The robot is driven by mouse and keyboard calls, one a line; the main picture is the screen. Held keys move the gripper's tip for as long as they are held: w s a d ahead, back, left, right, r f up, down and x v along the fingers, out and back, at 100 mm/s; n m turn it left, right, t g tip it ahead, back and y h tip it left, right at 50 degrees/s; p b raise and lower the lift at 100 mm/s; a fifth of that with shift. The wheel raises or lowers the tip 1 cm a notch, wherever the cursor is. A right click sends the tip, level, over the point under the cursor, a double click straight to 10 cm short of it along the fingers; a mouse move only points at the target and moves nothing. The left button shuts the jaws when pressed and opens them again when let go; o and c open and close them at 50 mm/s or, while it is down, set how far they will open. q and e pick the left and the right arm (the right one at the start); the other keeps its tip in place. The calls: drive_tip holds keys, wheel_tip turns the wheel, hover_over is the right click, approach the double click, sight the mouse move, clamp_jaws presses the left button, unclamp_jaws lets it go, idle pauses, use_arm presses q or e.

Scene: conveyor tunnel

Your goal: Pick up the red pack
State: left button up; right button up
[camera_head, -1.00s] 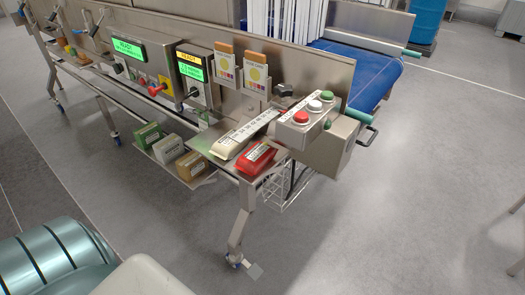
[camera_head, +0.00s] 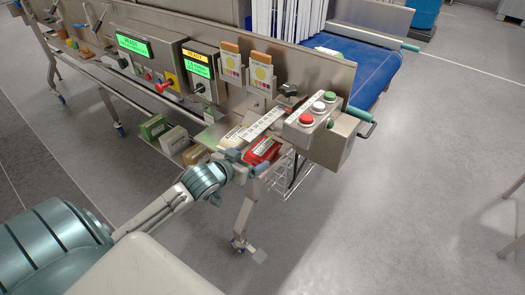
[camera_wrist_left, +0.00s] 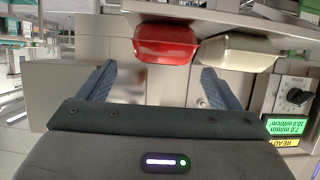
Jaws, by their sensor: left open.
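The red pack (camera_head: 262,150) lies on the small metal shelf at the near end of the conveyor, with a white label on top. In the left wrist view the red pack (camera_wrist_left: 163,42) is ahead of my jaws, roughly between the fingertips, with a gap still showing. My left gripper (camera_head: 243,160) is at the near side of the shelf; it also shows in the left wrist view (camera_wrist_left: 155,85) with its fingers spread and nothing between them. In the head view my arm partly hides the shelf and the pack's near left end. My right gripper is not in view.
A cream pack (camera_wrist_left: 238,52) lies right beside the red one. A control box (camera_head: 308,122) with red, white and green buttons stands close at the right. Green and brown boxes (camera_head: 160,133) sit on a lower shelf at the left. Open floor lies in front.

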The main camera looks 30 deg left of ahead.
sight(262, 151)
use_arm(q)
drive_tip(key=x, duration=0.3)
drive_tip(key=shift+w, duration=0.1)
drive_tip(key=p+x, duration=0.1)
drive_tip(key=x, duration=0.3)
drive_tip(key=shift+w+a+f+p, duration=0.15)
drive_tip(key=shift+w+f+p, duration=0.1)
drive_tip(key=shift+w+p, duration=0.1)
drive_tip(key=shift+w+f, duration=0.15)
drive_tip(key=shift+w, duration=0.05)
drive_tip(key=c, duration=1.4)
drive_tip(key=shift+o, duration=0.2)
